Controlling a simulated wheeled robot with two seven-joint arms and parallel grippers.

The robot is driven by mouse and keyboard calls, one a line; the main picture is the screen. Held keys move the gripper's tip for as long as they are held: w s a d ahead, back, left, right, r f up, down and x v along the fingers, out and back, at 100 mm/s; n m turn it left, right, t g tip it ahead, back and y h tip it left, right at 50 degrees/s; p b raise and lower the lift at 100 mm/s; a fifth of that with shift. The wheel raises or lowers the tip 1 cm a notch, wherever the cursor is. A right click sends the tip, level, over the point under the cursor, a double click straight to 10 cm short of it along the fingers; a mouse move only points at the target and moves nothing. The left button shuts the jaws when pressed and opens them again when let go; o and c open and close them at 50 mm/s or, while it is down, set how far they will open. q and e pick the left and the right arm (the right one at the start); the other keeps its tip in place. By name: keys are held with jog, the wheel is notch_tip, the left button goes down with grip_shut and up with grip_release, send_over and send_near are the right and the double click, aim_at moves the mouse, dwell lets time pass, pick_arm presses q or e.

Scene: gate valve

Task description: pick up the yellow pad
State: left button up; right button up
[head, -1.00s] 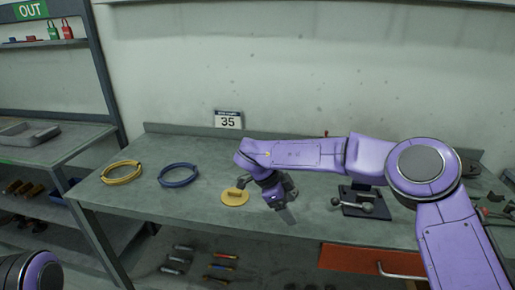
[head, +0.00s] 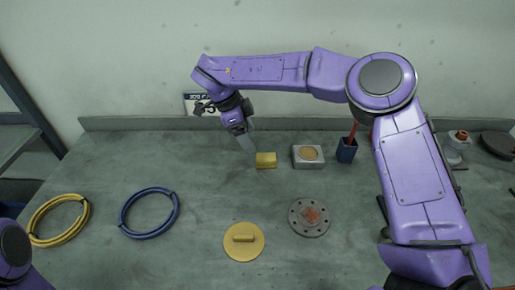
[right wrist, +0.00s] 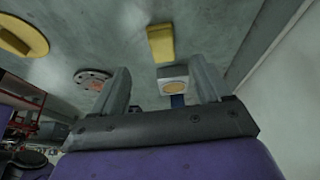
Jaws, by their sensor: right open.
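The yellow pad (head: 265,160) is a small yellow block lying on the grey bench, left of a grey block with a tan disc. In the right wrist view the pad (right wrist: 160,43) lies beyond the fingertips, near the middle. My right gripper (head: 245,139) is open and empty, just up and left of the pad in the head view. Its two fingers (right wrist: 162,80) stand apart in the right wrist view, with the pad not between them. My left gripper is out of view; only part of my left arm shows at the left edge.
The grey block (head: 308,156) and a dark blue holder (head: 347,149) stand right of the pad. A flange (head: 310,217), a round yellow plate with a handle (head: 243,251), a blue coil (head: 123,211) and a yellow coil (head: 38,233) lie nearer.

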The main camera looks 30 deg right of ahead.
aim_at(265, 156)
jog(key=x, duration=0.3)
jog(key=p+x, duration=0.1)
jog(key=x, duration=0.2)
jog(key=d+p+x, duration=0.1)
jog(key=x, duration=0.2)
jog(key=shift+s+d+f, duration=0.15)
jog(key=shift+d+f, duration=0.05)
jog(key=shift+d, duration=0.05)
jog(key=shift+a, duration=0.1)
jog(key=c, duration=1.1)
